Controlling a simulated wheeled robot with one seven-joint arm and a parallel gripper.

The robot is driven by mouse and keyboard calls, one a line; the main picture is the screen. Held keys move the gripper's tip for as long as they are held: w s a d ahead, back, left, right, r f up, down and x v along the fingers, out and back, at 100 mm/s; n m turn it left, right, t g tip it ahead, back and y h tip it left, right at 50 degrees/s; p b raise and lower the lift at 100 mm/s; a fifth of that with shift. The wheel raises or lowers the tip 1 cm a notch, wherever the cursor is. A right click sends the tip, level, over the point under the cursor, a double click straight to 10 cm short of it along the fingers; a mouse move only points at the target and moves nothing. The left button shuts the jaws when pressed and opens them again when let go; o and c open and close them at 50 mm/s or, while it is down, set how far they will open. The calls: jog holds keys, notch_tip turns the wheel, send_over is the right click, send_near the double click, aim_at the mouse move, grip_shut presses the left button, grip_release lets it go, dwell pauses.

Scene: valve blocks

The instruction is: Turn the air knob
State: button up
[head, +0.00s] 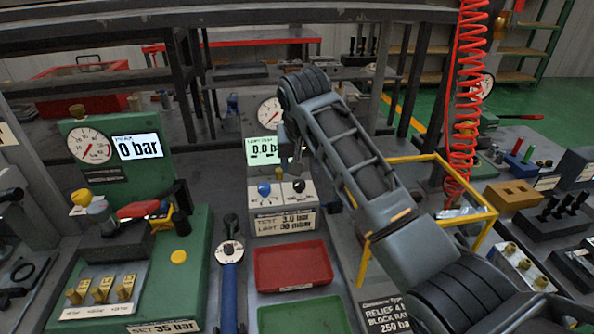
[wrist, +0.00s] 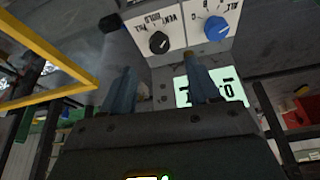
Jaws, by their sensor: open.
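A light grey block (head: 285,222) stands in the middle of the bench with a blue knob (head: 264,188) and a black knob (head: 299,186) on its top panel. Neither knob shows a readable "air" label. In the wrist view, upside down, the black knob (wrist: 159,42) sits by fill, hold and vent marks, and the blue knob (wrist: 216,28) is to its right. My gripper (head: 297,163) is just above the block, nearer the black knob in the picture. In the wrist view my gripper (wrist: 160,80) is open and empty, its two fingers apart, touching neither knob.
A display (head: 263,151) reading about 0.0 and a dial gauge (head: 269,112) stand behind the block. A yellow frame (head: 428,158) is close on the right. A green pump unit (head: 180,270) stands left. Red (head: 291,288) and green trays lie in front.

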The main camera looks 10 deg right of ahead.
aim_at(299, 183)
jog(key=x, duration=0.7)
jog(key=shift+w+f, duration=0.1)
jog(key=shift+f, duration=0.1)
jog(key=c, duration=1)
jog(key=shift+p, duration=0.3)
jog(key=shift+c, duration=0.2)
